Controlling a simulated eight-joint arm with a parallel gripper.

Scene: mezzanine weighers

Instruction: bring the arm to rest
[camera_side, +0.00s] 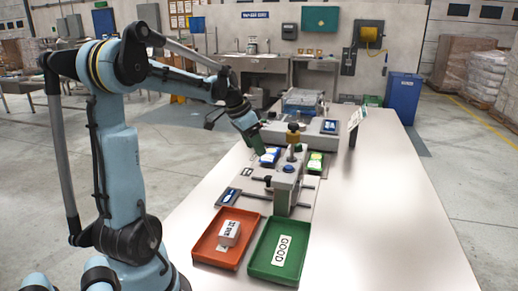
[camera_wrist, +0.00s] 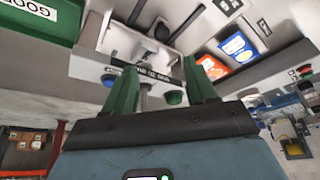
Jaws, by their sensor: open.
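My gripper (camera_side: 258,146) is over the left side of the long bench, close to a small device with a blue face (camera_side: 270,156) in the side view. I cannot tell how much height is between them. In the wrist view my gripper (camera_wrist: 160,68) shows two green fingers spread apart, with nothing held between them. A grey fixture with a blue button (camera_wrist: 109,80) and a green button (camera_wrist: 174,98) lies beyond the fingers.
The bench's right side is clear.

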